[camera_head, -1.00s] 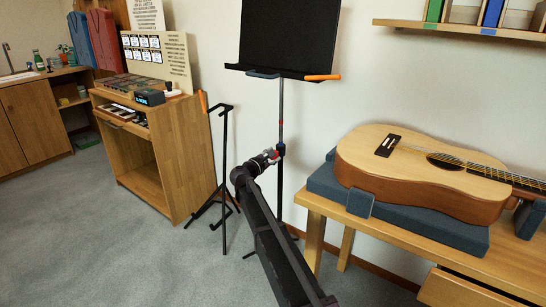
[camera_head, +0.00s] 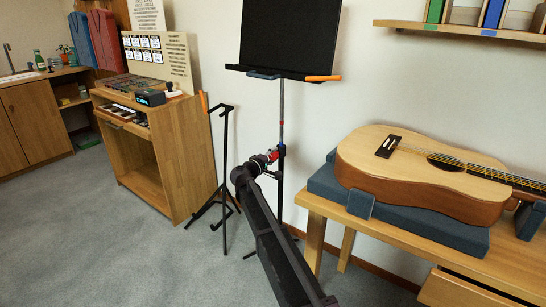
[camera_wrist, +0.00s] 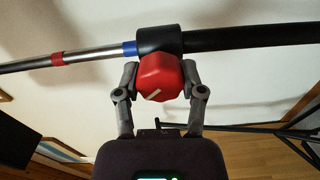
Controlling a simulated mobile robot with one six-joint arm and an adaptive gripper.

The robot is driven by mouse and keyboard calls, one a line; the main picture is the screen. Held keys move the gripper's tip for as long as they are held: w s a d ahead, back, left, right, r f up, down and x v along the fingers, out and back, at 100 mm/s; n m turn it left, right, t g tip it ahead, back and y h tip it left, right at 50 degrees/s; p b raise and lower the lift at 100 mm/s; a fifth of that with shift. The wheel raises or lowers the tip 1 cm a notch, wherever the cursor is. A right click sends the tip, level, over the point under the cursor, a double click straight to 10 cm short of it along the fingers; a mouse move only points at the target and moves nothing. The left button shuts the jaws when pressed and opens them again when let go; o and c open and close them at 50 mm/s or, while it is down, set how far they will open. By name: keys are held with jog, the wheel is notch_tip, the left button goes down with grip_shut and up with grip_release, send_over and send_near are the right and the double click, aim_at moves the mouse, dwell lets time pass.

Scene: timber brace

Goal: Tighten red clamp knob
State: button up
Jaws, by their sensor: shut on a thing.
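The red clamp knob (camera_wrist: 160,77) sits on the black clamp collar (camera_wrist: 160,39) of the music stand's pole, with a pale line mark on its face. My gripper (camera_wrist: 160,82) has a finger on each side of the knob and is shut on it. In the head view the gripper (camera_head: 268,159) reaches the pole at the knob (camera_head: 273,156), which is partly covered. The pole shows a blue band (camera_wrist: 129,48) beside the collar and a red band (camera_wrist: 57,59) farther along. The black music stand desk (camera_head: 290,35) is above.
A guitar (camera_head: 430,170) lies on a grey padded rest on the wooden bench (camera_head: 395,236) at right. A black stand (camera_head: 225,170) and a wooden cabinet (camera_head: 185,150) are at left. Grey floor (camera_head: 100,240) is clear in the left foreground.

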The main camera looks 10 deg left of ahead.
jog(key=m, duration=0.4)
jog(key=shift+w+d+r+m, duration=0.1)
jog(key=shift+m, duration=1.9)
jog(key=o, duration=1.2)
jog(key=shift+c, duration=0.2)
jog(key=shift+s, duration=0.2)
jog(key=v, duration=1.1)
jog(key=shift+s, duration=0.35)
jog(key=shift+s, duration=0.1)
